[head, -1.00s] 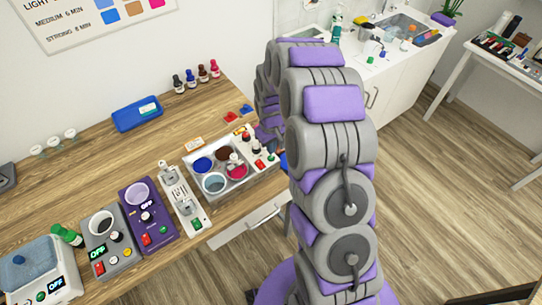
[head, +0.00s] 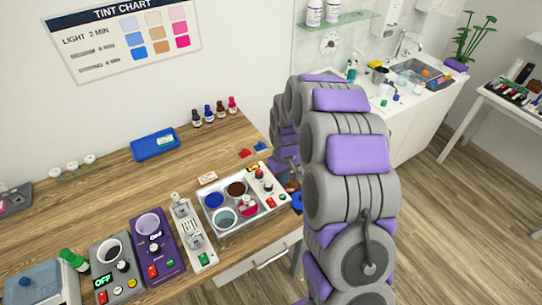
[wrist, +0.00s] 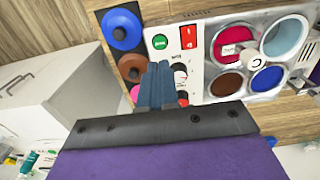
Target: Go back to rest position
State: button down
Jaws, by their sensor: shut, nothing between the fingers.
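My grey and purple arm (head: 350,190) rises in the right half of the head view, folded in front of the table edge. In the head view its end is hidden behind its own links. In the wrist view my gripper (wrist: 160,85) shows as two dark blue-grey fingers pressed together, with nothing between them. The fingers overlap the image of a white control panel (wrist: 205,75) with red and green buttons. I cannot tell how far above or beside the panel they are.
The wooden table (head: 110,190) holds a metal unit with blue, brown, light blue and pink pots (head: 272,213), a purple device (head: 165,262), a blue tray (head: 154,145) and small bottles (head: 209,114). A sink counter (head: 410,125) stands behind right. Floor (head: 470,220) is clear at right.

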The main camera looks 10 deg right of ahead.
jog(key=s+a+r+b, duration=0.2)
jog(key=s+r, duration=0.5)
jog(key=s, duration=0.1)
jog(key=s+a+r+m+g+b, duration=0.1)
jog(key=s+r+b, duration=0.1)
jog(key=s, duration=1.2)
jog(key=s+a+r+m+b, duration=0.1)
jog(key=s+r+m+b, duration=0.1)
jog(key=s, duration=1.3)
jog(key=shift+r+m+g+b, duration=0.3)
jog(key=shift+r+g+b, duration=0.15)
jog(key=shift+b, duration=0.25)
dwell(3.6)
